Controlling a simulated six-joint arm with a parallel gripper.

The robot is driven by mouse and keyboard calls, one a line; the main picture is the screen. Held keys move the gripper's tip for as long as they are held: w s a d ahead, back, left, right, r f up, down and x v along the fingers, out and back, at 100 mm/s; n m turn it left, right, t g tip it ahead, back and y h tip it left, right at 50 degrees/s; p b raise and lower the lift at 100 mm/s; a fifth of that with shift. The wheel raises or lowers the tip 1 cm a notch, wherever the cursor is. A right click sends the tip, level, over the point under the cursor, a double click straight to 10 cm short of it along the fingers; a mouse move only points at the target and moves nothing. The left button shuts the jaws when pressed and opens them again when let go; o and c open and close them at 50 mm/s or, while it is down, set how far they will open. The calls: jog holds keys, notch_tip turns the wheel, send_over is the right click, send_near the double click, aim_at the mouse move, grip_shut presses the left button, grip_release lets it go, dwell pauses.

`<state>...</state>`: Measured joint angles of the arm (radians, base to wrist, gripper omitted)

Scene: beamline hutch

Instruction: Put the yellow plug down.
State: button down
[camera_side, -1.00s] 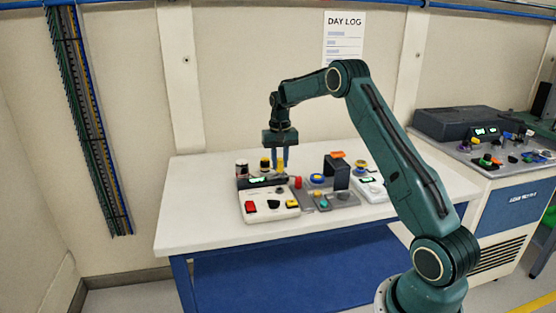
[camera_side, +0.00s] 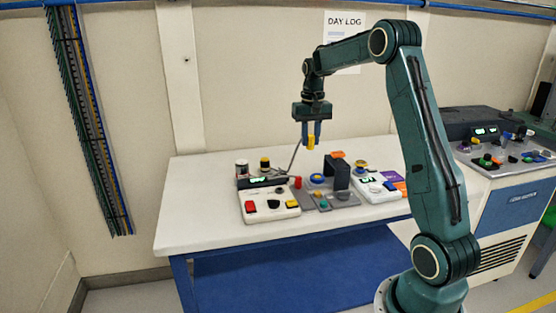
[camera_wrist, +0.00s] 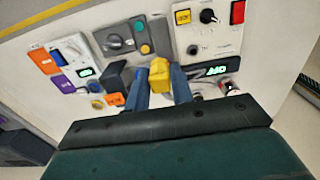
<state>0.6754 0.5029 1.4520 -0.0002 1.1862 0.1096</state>
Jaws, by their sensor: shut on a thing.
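The yellow plug (camera_side: 310,143) is between the blue fingers of my gripper (camera_side: 311,137), which is shut on it. It hangs in the air well above the bench (camera_side: 200,215), clear of the boxes below. In the wrist view the plug (camera_wrist: 160,77) sits at the fingertips, between the two blue fingers of my gripper (camera_wrist: 161,84), with the panels beyond it.
A white control box (camera_side: 270,213) with red, black and yellow controls stands front left. A grey panel (camera_side: 325,206) and a dark upright block (camera_side: 336,173) are right of it. A thin dark rod (camera_side: 295,158) slants up near my gripper. The bench's left side is bare.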

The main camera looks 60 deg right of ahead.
send_near(307, 203)
notch_tip(307, 203, down, 6)
jog(key=shift+d+r, duration=0.1)
jog(key=shift+r, duration=0.15)
dwell(0.9)
jog(key=shift+f, duration=0.1)
jog(key=c, duration=1.2)
grip_release()
notch_tip(307, 203, up, 12)
jog(key=shift+r, duration=0.2)
